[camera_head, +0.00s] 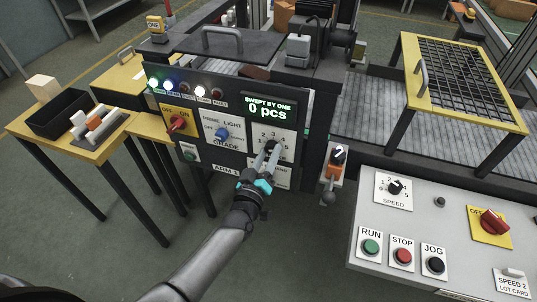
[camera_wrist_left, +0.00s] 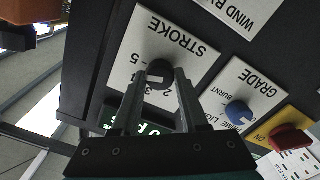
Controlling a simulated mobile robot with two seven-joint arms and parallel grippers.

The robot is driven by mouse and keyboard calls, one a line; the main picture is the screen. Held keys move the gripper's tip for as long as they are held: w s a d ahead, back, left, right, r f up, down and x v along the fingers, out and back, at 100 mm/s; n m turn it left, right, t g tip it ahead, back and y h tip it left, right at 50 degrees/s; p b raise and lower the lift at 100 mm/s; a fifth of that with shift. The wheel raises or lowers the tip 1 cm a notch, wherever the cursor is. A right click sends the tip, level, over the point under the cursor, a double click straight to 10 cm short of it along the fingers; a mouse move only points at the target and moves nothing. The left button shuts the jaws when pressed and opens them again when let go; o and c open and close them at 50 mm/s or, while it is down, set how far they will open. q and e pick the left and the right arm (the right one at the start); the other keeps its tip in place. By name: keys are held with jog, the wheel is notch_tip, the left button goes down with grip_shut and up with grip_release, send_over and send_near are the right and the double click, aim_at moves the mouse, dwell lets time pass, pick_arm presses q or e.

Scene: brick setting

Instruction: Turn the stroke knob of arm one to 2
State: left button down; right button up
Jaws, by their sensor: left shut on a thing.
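The black stroke knob (camera_head: 271,146) sits on a white dial plate (camera_head: 289,139) at the right of the dark panel, with 2, 3 and 4 readable above it. My left gripper (camera_head: 266,160) reaches it from below and covers part of the plate. In the left wrist view, upside down, the stroke knob (camera_wrist_left: 159,72) is between the two fingertips (camera_wrist_left: 158,77), which are shut on it. The plate (camera_wrist_left: 165,40) reads STROKE there. A pale mark shows on the knob, but I cannot tell which number it points to. My right gripper is out of view.
The blue grade knob (camera_head: 222,134) and red OFF/ON switch (camera_head: 178,123) are left of the stroke plate. A display (camera_head: 269,107) above reads 0 pcs. An orange-based lever switch (camera_head: 335,168) is close on the right. A grey console (camera_head: 440,215) fills the lower right.

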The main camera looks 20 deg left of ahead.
pick_arm(q)
jog(key=n+b, duration=0.1)
jog(key=n, duration=0.5)
jog(key=shift+f+n, duration=0.1)
jog(key=shift+n, duration=0.2)
jog(key=n+b, duration=0.2)
jog(key=n, duration=0.3)
jog(key=n+b, duration=0.2)
jog(key=n, duration=0.4)
jog(key=shift+n, duration=0.4)
jog(key=n+b, duration=0.1)
jog(key=n, duration=0.3)
jog(key=shift+n, duration=0.3)
jog(key=shift+b, duration=0.3)
jog(key=shift+c, duration=2.2)
grip_release()
jog(key=shift+s, duration=0.1)
jog(key=s+b, duration=0.1)
jog(key=s, duration=1.4)
jog(key=shift+a+b, duration=0.25)
jog(key=shift+b, duration=0.1)
